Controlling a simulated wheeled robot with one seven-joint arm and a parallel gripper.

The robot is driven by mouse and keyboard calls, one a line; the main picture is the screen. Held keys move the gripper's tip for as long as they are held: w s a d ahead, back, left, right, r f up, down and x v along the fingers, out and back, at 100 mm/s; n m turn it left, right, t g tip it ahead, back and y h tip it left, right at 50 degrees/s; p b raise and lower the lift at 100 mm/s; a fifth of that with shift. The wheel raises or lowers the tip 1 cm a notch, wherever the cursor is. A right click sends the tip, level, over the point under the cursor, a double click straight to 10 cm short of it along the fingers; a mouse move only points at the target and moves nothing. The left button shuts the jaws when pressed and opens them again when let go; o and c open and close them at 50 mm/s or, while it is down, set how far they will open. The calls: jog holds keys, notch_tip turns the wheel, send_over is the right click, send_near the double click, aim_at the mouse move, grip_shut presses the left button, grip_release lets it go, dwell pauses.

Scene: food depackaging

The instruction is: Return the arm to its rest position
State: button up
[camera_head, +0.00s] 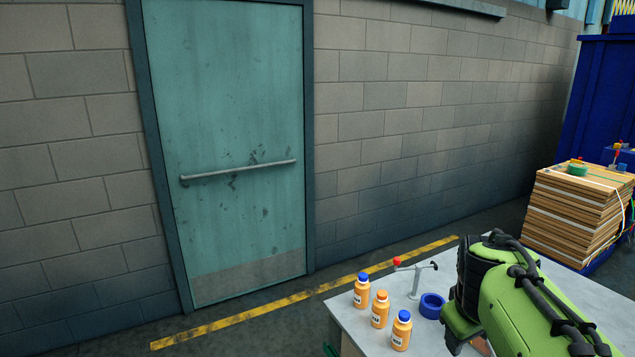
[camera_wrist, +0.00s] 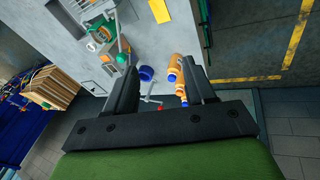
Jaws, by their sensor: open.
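My green arm (camera_head: 520,310) reaches over the right part of the grey table in the head view. My gripper (camera_wrist: 163,67) shows in the wrist view with its two black fingers wide apart. No object is clamped between them. The fingertips are hidden behind the arm in the head view. The orange bottles (camera_head: 380,311) stand upright on the table, left of the arm; they also show beside the right finger in the wrist view (camera_wrist: 174,68). A blue ring-shaped item (camera_head: 432,305) lies near them and appears between the fingers in the wrist view (camera_wrist: 147,73).
A metal stand with a red knob (camera_head: 414,277) rises behind the bottles on the grey table (camera_head: 350,320). In the wrist view, a green and orange item (camera_wrist: 104,34) and a yellow sheet (camera_wrist: 160,11) lie on the table. Stacked boards (camera_head: 572,220) stand right. A door (camera_head: 235,130) is behind.

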jog(key=s+a+f+m+t+y, duration=0.1)
jog(key=s+a, duration=0.4)
jog(key=s, duration=0.5)
jog(key=s+a+f+m+t+y, duration=0.1)
jog(key=s+a+m, duration=0.1)
jog(key=s+a, duration=0.4)
jog(key=s+b, duration=0.1)
jog(key=s, duration=0.2)
jog(key=shift+s+f+y, duration=0.3)
jog(key=shift+s+f, duration=0.05)
jog(key=shift+f, duration=0.05)
jog(key=shift+d, duration=0.1)
